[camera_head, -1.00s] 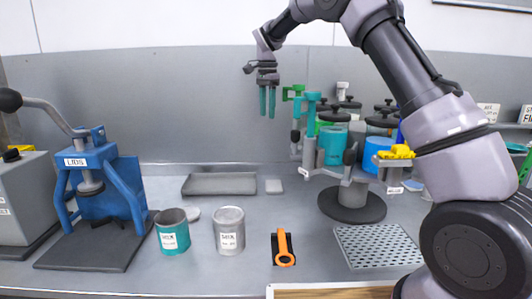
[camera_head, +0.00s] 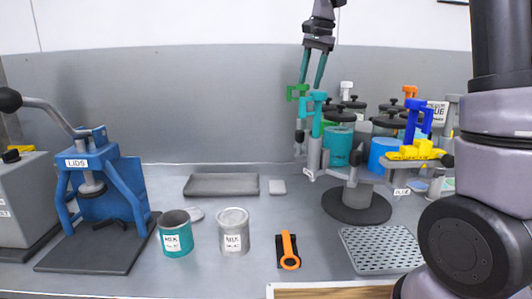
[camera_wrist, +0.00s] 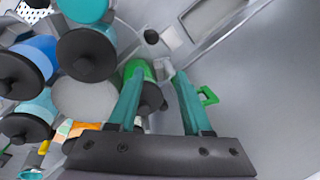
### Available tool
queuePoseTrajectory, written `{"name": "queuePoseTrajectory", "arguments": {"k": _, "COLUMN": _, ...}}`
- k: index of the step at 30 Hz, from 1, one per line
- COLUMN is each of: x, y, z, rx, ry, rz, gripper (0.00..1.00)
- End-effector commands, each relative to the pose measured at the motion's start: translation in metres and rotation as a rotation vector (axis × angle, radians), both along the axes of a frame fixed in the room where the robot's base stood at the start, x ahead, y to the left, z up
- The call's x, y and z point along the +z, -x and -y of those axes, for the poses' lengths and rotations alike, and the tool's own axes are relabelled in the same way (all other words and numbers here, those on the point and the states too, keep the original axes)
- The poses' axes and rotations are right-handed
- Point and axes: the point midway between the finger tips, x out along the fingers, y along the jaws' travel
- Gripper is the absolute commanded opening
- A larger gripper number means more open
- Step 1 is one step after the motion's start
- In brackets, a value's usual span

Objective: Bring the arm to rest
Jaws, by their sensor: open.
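My gripper (camera_head: 312,70) is open and empty, raised above the back of the drum carousel in the head view. Its two teal fingers point down and a little left, close over the green clamp handle (camera_head: 297,92). In the wrist view the fingers (camera_wrist: 157,105) stand apart with nothing between them. The green clamp handle (camera_wrist: 207,96) shows just beside the right finger there; I cannot tell whether they touch. My arm rises at the right edge of the head view, its upper part out of frame.
The carousel (camera_head: 356,204) holds several coloured drums with black lids and clamps. A blue lid press (camera_head: 104,190) stands left. A teal can (camera_head: 175,240), a grey can (camera_head: 233,238), an orange-handled tool (camera_head: 288,250), a perforated tray (camera_head: 382,250) and a dark tray (camera_head: 221,185) sit on the bench.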

Motion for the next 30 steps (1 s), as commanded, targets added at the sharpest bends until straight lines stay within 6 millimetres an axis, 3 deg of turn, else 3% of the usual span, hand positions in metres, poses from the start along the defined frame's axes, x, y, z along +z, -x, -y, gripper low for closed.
{"name": "queuePoseTrajectory", "arguments": {"k": 3, "x": 0.020, "y": 0.048, "z": 0.035, "rx": 0.057, "ry": -0.017, "rz": 0.083, "gripper": 0.49}}
{"name": "queuePoseTrajectory", "arguments": {"k": 8, "x": 0.028, "y": 0.112, "z": 0.069, "rx": 0.138, "ry": -0.014, "rz": 0.200, "gripper": 0.49}}
{"name": "queuePoseTrajectory", "arguments": {"k": 12, "x": 0.021, "y": 0.168, "z": 0.091, "rx": 0.202, "ry": 0.009, "rz": 0.303, "gripper": 0.49}}
{"name": "queuePoseTrajectory", "arguments": {"k": 18, "x": -0.004, "y": 0.230, "z": 0.110, "rx": 0.273, "ry": 0.066, "rz": 0.425, "gripper": 0.49}}
{"name": "queuePoseTrajectory", "arguments": {"k": 24, "x": -0.022, "y": 0.256, "z": 0.117, "rx": 0.305, "ry": 0.104, "rz": 0.480, "gripper": 0.49}}
{"name": "queuePoseTrajectory", "arguments": {"k": 30, "x": -0.024, "y": 0.259, "z": 0.117, "rx": 0.310, "ry": 0.109, "rz": 0.486, "gripper": 0.49}}
